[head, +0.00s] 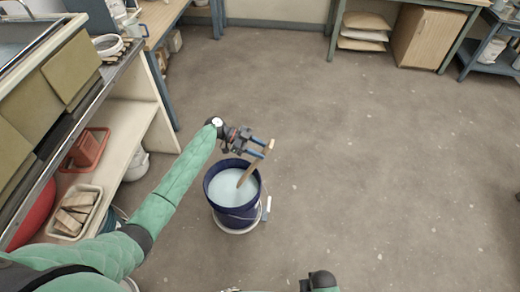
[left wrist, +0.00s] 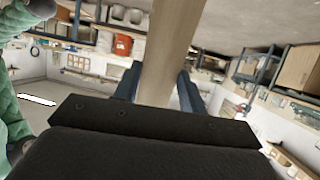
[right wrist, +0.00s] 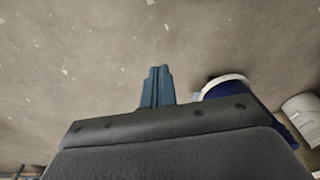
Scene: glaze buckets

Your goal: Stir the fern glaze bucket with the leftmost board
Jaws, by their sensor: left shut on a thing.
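A dark blue bucket (head: 213,190) of pale blue liquid stands on the floor in the head view; no glaze name is readable on it. My left gripper (head: 262,147) is above its far right rim, shut on a wooden board (head: 247,175). The board slants down to the left, its lower end inside the bucket in the liquid and hidden there. The board (left wrist: 172,45) also fills the space between the fingers in the left wrist view. My right gripper (right wrist: 157,85) is shut and empty in the right wrist view, away from the bucket (right wrist: 245,93).
A white round base (head: 236,230) is under the bucket, with a small blue and white tag (head: 266,208) at its right side. A counter with shelves (head: 105,150) stands at the left, holding a tray of blocks (head: 75,210). Open floor (head: 390,180) lies to the right.

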